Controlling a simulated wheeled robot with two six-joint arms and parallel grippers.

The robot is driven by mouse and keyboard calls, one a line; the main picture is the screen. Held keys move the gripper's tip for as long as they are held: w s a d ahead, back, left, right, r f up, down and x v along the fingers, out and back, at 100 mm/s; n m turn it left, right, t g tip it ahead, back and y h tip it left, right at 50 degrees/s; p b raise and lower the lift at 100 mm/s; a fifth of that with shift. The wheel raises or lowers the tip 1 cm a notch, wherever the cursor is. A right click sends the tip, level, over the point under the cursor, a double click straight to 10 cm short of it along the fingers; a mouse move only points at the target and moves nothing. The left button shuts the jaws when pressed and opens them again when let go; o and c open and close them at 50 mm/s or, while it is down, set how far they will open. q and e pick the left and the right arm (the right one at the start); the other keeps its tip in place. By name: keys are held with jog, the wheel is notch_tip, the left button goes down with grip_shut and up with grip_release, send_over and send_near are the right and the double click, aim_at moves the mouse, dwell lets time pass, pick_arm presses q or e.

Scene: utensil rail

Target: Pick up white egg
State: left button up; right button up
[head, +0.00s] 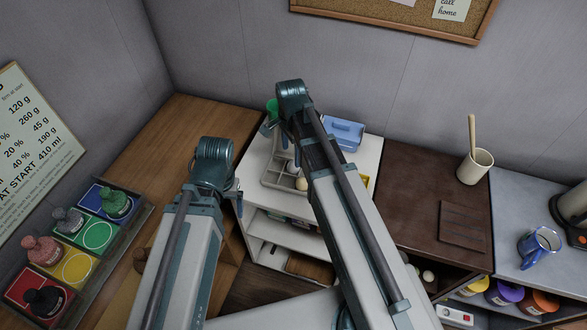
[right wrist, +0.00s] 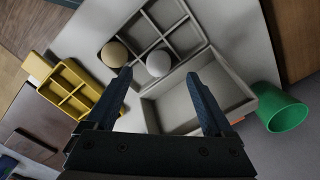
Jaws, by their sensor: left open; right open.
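The white egg (right wrist: 158,63) sits in a small compartment of the grey divided tray (right wrist: 190,98) in the right wrist view. A tan egg (right wrist: 115,54) sits in the compartment beside it, to its left. My right gripper (right wrist: 158,76) is open and empty, with its fingers spread to either side of the white egg in the picture; contact cannot be told. In the head view the tray (head: 273,180) is partly hidden by my right arm, and a pale egg (head: 301,184) shows in it; which one is unclear. My left gripper (head: 232,193) is open, left of the white unit.
A blue caddy (head: 343,133) is behind. The dark counter (head: 425,185) holds a cream cup (head: 475,167). Paint bottles (head: 45,250) stand at left.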

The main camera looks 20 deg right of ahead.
jog(key=f+b, duration=0.5)
jog(key=shift+d+f, duration=0.15)
jog(key=shift+d, duration=0.2)
jog(key=shift+c, duration=0.2)
jog(key=c, duration=0.7)
